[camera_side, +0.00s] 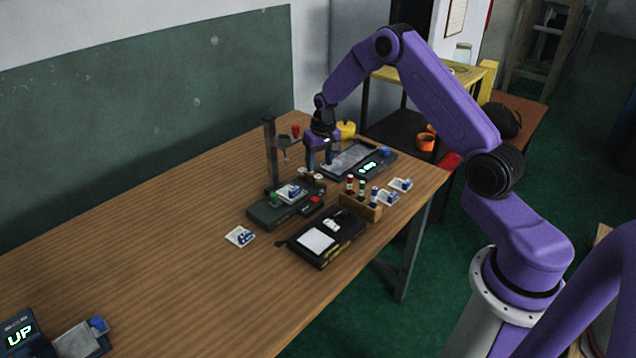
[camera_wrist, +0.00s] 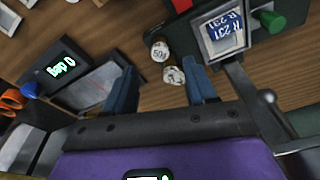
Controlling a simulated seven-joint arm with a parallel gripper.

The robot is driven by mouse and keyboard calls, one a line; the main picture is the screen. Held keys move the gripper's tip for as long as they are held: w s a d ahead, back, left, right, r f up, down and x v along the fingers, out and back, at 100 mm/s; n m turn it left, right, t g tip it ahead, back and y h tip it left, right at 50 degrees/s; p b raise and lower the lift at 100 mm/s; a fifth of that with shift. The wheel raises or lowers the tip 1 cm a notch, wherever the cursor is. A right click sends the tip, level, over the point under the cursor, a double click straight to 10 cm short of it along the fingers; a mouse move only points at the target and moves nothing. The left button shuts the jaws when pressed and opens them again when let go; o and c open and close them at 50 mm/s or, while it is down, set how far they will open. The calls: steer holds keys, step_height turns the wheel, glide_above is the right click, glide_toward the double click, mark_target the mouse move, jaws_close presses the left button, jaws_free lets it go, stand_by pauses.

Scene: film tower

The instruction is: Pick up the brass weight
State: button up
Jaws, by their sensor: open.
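Two small short cylinders with pale marked tops and brownish sides stand close together near the stand base. One cylinder (camera_wrist: 160,49) is farther from my gripper in the wrist view. The other cylinder (camera_wrist: 173,75) shows between my fingertips, nearer the right finger. I cannot tell for sure which is the brass weight. In the side view the cylinders (camera_side: 303,174) are small, just below my fingers. My gripper (camera_side: 319,164) is open and points down at them, with nothing held. Its fingers also show in the wrist view (camera_wrist: 160,67).
A dark stand (camera_side: 270,150) with a post rises left of my gripper. A scale with a lit display (camera_side: 368,166) lies to the right. A wooden rack of small bottles (camera_side: 361,206) and a black device with a white pad (camera_side: 318,240) are nearer. The table's left side is mostly clear.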

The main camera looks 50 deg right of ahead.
mark_target(318, 176)
steer(key=shift+w+d+f, duration=0.1)
steer(key=shift+w+f, duration=0.05)
steer(key=shift+f, duration=1)
steer(key=shift+w+f, duration=0.2)
steer(key=shift+f, duration=0.9)
steer(key=shift+w+d+f, duration=0.1)
steer(key=shift+w+f, duration=0.05)
steer(key=shift+f, duration=1)
jaws_close()
